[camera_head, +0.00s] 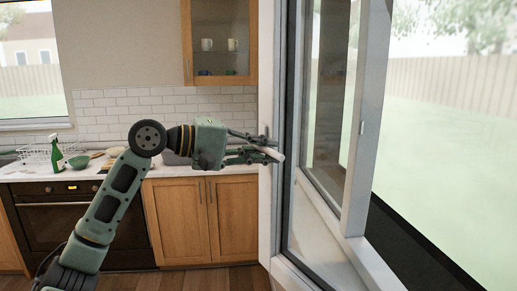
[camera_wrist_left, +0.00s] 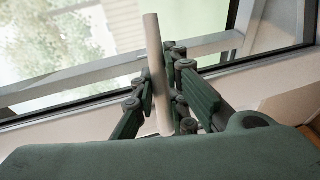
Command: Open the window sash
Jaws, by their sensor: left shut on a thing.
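The window sash (camera_head: 267,215) has a white frame and a glass pane, and stands in the middle of the head view. It is seen at a steep angle, so I cannot tell how far it stands from its frame. A pale, bar-shaped handle (camera_head: 270,153) sticks out at the sash's edge; it also shows in the left wrist view (camera_wrist_left: 154,60). My left gripper (camera_head: 262,151) is shut on this handle, with its fingers on both sides of it (camera_wrist_left: 162,95). My right gripper is out of view.
A white window post (camera_head: 366,130) stands right of the sash, with a lawn and fence outside. Behind my left arm is a counter with wooden cabinets (camera_head: 205,215), an oven (camera_head: 60,225), a green spray bottle (camera_head: 56,155) and a green bowl (camera_head: 78,162).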

